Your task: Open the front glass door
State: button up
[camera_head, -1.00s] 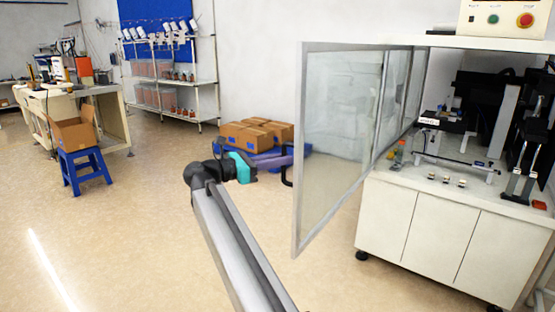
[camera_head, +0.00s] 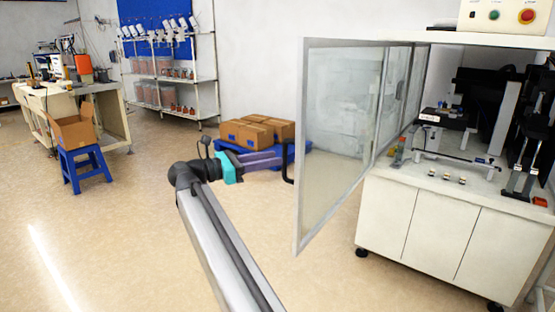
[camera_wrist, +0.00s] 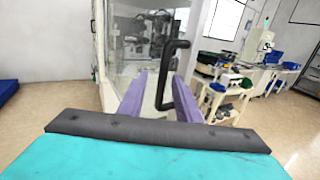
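The front glass door (camera_head: 338,125) is swung out from the machine cabinet, its silver-framed free edge toward me. It also shows in the wrist view (camera_wrist: 130,45). Its black bar handle (camera_head: 287,164) sticks out to the left of that edge. In the wrist view the handle (camera_wrist: 172,62) stands upright in front of my gripper (camera_wrist: 160,84), overlapping the gap between the purple fingers. The fingers are apart. In the head view my gripper (camera_head: 278,158) has its fingertips close to the handle; I cannot tell whether they touch it.
The white cabinet (camera_head: 425,232) stands at the right, with equipment inside. Cardboard boxes (camera_head: 247,133) lie on a blue pallet (camera_head: 303,147) behind my gripper. A blue stool (camera_head: 85,170) with an open carton is at the left. The floor (camera_head: 110,240) at front left is clear.

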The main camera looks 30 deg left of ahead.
jog(key=v, duration=0.9)
jog(key=shift+b, duration=0.3)
jog(key=shift+s, duration=0.1)
